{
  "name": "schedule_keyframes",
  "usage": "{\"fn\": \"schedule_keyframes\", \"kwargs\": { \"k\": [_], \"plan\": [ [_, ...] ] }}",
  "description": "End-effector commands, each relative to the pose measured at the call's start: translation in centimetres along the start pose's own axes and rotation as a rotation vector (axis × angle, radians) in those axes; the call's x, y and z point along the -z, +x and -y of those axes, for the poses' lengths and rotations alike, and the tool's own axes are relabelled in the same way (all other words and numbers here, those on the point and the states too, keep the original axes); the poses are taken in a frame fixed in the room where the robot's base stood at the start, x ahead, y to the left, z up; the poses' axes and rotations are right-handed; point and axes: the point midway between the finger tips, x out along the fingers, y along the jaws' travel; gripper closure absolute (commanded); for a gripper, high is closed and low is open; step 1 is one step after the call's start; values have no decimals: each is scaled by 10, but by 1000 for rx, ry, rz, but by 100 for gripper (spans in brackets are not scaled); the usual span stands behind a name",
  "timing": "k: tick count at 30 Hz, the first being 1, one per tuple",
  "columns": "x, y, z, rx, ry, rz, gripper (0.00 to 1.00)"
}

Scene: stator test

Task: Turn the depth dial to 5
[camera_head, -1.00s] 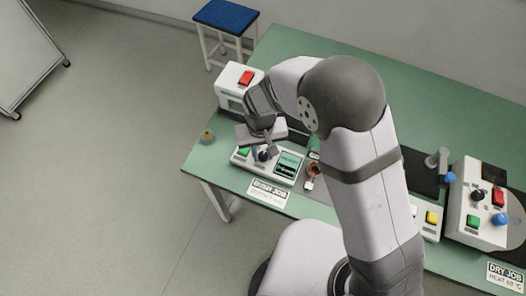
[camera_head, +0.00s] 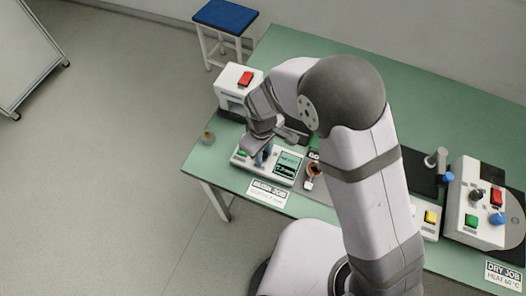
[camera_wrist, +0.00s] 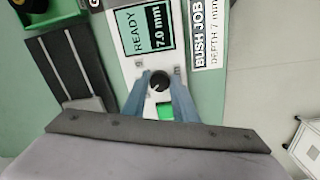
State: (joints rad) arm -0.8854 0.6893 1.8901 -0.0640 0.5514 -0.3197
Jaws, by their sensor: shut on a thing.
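The depth dial (camera_wrist: 160,82) is a round black knob on a white control panel (camera_wrist: 139,80). My gripper (camera_wrist: 159,84) has its two blue fingers on either side of the dial and is shut on it. In the head view my gripper (camera_head: 262,157) reaches down over the panel and hides most of the dial. The panel's screen (camera_wrist: 147,29) reads "READY 7.0 mm". A green button (camera_wrist: 165,112) sits beside the dial, partly behind the fingers. A card (camera_wrist: 208,35) beside the panel reads "BUSH JOB DEPTH 7 mm".
A white machine with a red button (camera_head: 245,79) stands behind the panel. A small round brass-coloured part (camera_head: 207,137) lies near the table's left edge. A second white control box (camera_head: 478,205) stands at the right. My arm crosses the middle of the table (camera_head: 430,90).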

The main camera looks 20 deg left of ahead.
Motion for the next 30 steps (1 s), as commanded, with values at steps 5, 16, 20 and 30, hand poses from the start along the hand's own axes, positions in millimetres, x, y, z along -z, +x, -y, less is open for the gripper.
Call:
{"fn": "schedule_keyframes", "kwargs": {
  "k": [5,16,20,30],
  "plan": [
    [1,-1,-1,-1,-74,-6,97],
    [1,-1,-1,-2,-116,-9,97],
    [2,-1,-1,-2,-116,-9,97],
    [1,-1,-1,-1,-115,-7,56]
  ]
}}
